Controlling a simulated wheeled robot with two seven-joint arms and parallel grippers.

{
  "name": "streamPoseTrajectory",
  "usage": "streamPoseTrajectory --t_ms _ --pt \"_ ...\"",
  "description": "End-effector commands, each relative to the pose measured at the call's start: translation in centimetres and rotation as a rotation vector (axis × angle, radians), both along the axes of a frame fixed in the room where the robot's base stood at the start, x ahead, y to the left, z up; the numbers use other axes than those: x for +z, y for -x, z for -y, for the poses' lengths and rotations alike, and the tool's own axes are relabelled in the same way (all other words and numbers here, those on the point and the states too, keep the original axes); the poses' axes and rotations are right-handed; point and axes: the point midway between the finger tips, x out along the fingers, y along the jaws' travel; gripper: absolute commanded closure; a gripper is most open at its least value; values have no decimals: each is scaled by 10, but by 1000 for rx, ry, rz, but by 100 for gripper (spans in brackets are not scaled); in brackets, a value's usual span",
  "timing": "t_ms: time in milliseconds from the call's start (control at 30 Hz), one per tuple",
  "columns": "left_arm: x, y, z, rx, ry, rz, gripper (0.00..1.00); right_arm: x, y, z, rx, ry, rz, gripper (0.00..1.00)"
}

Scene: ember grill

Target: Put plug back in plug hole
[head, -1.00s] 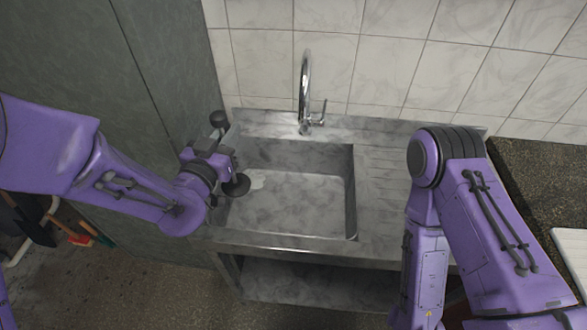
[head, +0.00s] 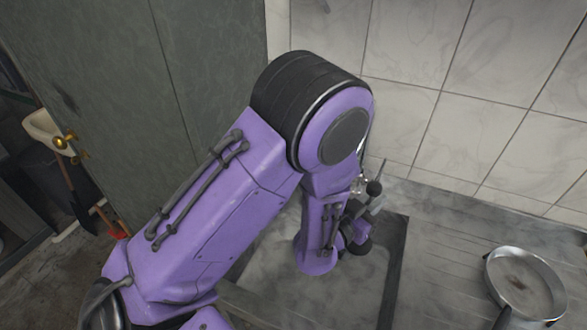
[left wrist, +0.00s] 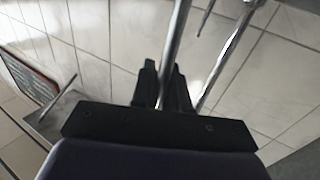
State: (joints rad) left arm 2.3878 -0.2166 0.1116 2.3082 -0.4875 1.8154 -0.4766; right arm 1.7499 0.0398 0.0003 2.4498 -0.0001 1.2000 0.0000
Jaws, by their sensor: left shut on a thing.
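My left gripper (head: 362,216) is low over the sink (head: 398,262), at the far end of my purple arm, which hides much of the basin. The plug hole is not visible. My right gripper is not in view.
The tap (head: 358,183) is mostly hidden behind my arm, close to the gripper. A frying pan (head: 525,285) lies on the ridged drainboard (head: 450,240) to the right. A tiled wall (head: 420,90) rises behind, and a grey-green door panel (head: 185,70) stands at left.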

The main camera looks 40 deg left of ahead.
Motion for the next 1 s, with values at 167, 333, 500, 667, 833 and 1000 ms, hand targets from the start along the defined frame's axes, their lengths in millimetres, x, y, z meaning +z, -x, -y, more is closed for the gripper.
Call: streamPoseTrajectory --t_ms 167,333,500,667,833,1000 --pt "-51 19 -40 121 -17 5 100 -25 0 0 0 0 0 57" --pt "-54 44 -104 358 -8 7 100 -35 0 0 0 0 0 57" --pt "-59 77 -155 565 -13 5 100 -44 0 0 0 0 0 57" --pt "-64 90 -176 650 -19 5 100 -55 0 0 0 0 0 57" --pt "-83 74 -194 658 -14 11 100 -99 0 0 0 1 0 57" --pt "-93 52 -211 657 -20 13 100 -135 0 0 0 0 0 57"
